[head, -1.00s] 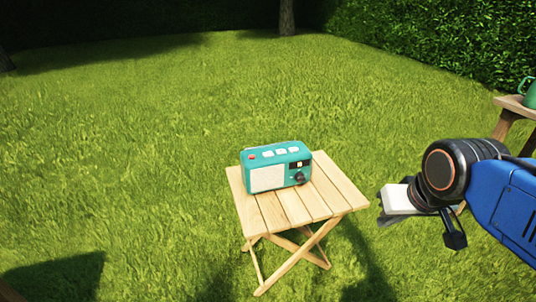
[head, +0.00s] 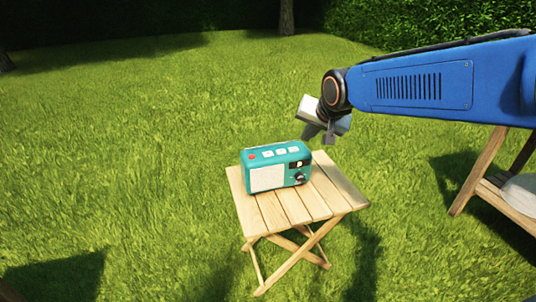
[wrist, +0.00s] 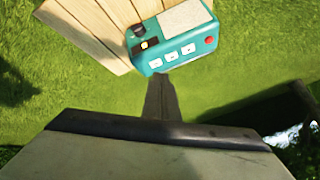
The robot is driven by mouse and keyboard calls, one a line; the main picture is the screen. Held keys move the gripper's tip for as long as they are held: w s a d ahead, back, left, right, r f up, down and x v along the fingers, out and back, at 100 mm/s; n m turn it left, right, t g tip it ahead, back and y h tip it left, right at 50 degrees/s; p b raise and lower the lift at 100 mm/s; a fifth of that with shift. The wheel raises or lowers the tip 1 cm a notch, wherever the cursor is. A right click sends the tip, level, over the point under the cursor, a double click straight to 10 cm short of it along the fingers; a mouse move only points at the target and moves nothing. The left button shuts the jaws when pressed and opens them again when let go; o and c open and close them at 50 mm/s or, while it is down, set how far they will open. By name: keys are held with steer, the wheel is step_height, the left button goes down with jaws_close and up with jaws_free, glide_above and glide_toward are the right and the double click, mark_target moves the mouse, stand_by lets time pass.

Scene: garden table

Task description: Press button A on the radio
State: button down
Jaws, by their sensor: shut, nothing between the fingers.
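The teal radio (head: 276,166) stands upright on the small wooden folding table (head: 335,193). Its top has a red button (head: 252,157) and three white buttons (head: 281,152); their letters are too small to read. My gripper (head: 318,134) is above and right of the radio in the head view, pointing down, shut and empty. In the wrist view the shut fingers (wrist: 159,84) point toward the button side of the radio (wrist: 178,43), and a gap seems to remain. That view also shows the white buttons (wrist: 171,55) and the red button (wrist: 209,40).
Grass (head: 120,130) surrounds both tables. A hedge (head: 430,25) and a tree trunk (head: 286,15) are far behind.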

steer(key=m+y, duration=0.1)
glide_above(269, 156)
steer(key=shift+f+t, duration=0.3)
steer(key=shift+t, duration=0.1)
steer(key=shift+f, duration=4.45)
steer(key=shift+f, duration=0.1)
steer(key=shift+f, duration=0.35)
steer(key=shift+f, duration=0.3)
steer(key=shift+r, duration=0.8)
